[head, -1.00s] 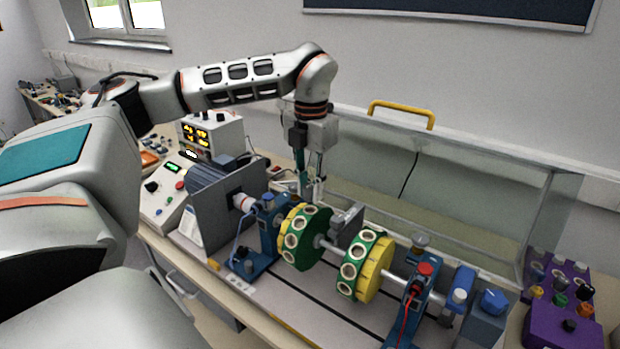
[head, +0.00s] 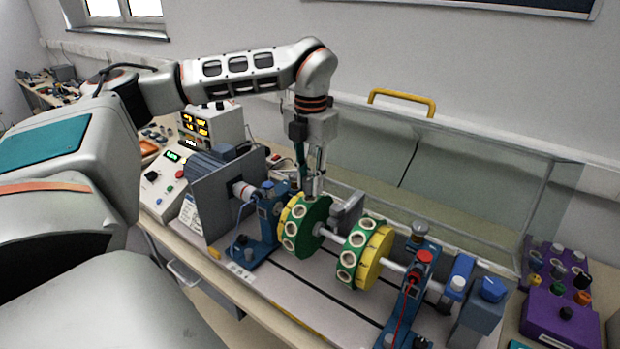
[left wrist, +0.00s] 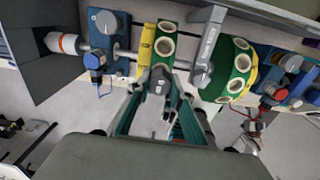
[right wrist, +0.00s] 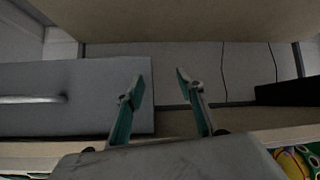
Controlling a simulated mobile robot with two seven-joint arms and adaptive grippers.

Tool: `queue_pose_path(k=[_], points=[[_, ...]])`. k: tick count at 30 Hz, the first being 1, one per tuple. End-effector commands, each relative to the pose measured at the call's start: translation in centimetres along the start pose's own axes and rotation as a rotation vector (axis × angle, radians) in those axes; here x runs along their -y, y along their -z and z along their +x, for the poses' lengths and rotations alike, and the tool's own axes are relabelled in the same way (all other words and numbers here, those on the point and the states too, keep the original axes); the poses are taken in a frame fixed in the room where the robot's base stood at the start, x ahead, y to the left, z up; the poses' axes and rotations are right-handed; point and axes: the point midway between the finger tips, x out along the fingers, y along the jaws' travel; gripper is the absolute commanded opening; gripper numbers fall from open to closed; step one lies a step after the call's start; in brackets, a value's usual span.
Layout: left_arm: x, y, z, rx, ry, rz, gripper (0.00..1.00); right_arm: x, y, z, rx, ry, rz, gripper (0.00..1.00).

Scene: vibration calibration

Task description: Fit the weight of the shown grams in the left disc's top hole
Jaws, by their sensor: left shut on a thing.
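The left disc (head: 313,233), green and yellow with a ring of pale-rimmed holes, sits on a horizontal shaft. It also shows in the left wrist view (left wrist: 166,28). My left gripper (head: 312,190) points down at the top edge of this disc. In the left wrist view the gripper (left wrist: 160,90) is shut on a small grey weight (left wrist: 159,78), right by the disc's rim. Whether the weight is inside the top hole cannot be told. My right gripper (right wrist: 160,82) is open and empty, away from the discs. The yellow-digit display (head: 195,125) is too small to read.
A second green-and-yellow disc (head: 374,260) is on the same shaft, to the right. A grey block (head: 347,212) stands behind the shaft between the discs. Blue bearing stands (head: 268,222) flank the discs. A purple rack (head: 565,310) holds several coloured knobs or weights at right.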

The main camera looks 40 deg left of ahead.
Motion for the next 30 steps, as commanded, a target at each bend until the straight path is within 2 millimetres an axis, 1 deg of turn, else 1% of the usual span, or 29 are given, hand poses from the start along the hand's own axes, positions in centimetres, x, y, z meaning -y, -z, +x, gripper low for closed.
queue_pose_path(k=[8,19,30], points=[[0.0,-0.01,0.03,0.001,0.0,0.0,0.03,-0.02,-0.01,0.02,0.0,0.0,-0.001,0.38],[0.01,-0.02,0.48,0.001,0.0,0.0,0.03,-0.3,-0.32,0.08,0.001,0.001,-0.014,0.38],[0.01,-0.02,0.93,0.001,0.0,0.0,0.03,-0.16,-0.42,0.2,0.001,0.002,-0.011,0.38]])
